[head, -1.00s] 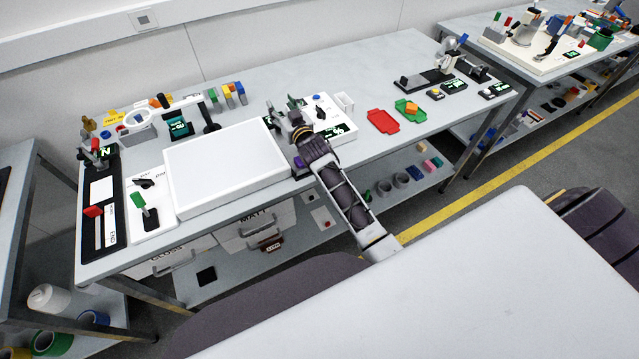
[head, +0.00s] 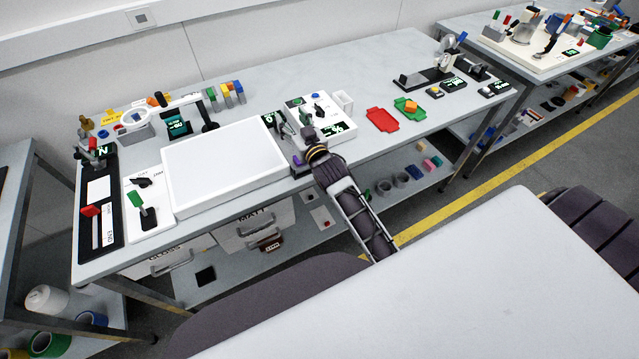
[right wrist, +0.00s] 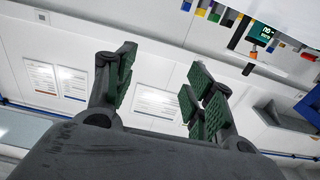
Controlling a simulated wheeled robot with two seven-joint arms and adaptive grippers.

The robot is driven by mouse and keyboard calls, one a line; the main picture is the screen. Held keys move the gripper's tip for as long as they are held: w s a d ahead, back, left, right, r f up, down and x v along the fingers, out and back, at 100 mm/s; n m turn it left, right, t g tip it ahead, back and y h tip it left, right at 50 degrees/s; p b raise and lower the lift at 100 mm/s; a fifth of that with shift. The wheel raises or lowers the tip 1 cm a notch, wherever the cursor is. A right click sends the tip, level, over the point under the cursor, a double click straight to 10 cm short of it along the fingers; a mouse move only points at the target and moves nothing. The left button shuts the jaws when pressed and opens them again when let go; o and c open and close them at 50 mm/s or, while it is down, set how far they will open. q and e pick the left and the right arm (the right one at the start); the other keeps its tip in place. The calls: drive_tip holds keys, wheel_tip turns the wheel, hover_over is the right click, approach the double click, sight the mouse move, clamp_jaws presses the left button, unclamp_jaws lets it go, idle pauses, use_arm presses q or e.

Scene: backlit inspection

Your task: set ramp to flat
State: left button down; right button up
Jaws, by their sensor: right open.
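My right gripper (head: 297,130) is over the near left part of a white control panel (head: 336,118) at the middle of the bench. In the right wrist view its two green-padded fingers (right wrist: 160,92) stand wide apart with nothing between them. The panel carries lit displays, a blue button and a dark knob or lever (head: 317,109), partly hidden near the fingers. I cannot read which control is the ramp. My left gripper is not in view.
A large white light panel (head: 225,165) lies left of my right gripper. A ring magnifier (head: 136,126) on an arm stands behind it. A red tray (head: 382,121) and a green tray (head: 410,109) lie right of the control panel. The bench between trays and back edge is clear.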

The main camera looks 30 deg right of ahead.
drive_tip(key=shift+s+d+f+g, duration=0.1)
drive_tip(key=shift+s+f+g, duration=0.35)
drive_tip(key=shift+s, duration=0.45)
drive_tip(key=shift+s+d+f+g, duration=0.2)
drive_tip(key=shift+s+f, duration=0.45)
drive_tip(key=shift+s, duration=0.3)
drive_tip(key=shift+s+d+f+g, duration=0.1)
drive_tip(key=shift+s+f+g, duration=0.35)
drive_tip(key=shift+s, duration=0.45)
drive_tip(key=shift+g+h, duration=0.3)
drive_tip(key=shift+g, duration=0.6)
drive_tip(key=s+f, duration=0.2)
drive_tip(key=f, duration=0.1)
drive_tip(key=shift+s+d+f, duration=0.15)
drive_tip(key=shift+s+f, duration=0.1)
drive_tip(key=shift+s, duration=0.05)
drive_tip(key=s+f+g, duration=0.4)
drive_tip(key=s+f, duration=0.2)
drive_tip(key=s, duration=0.1)
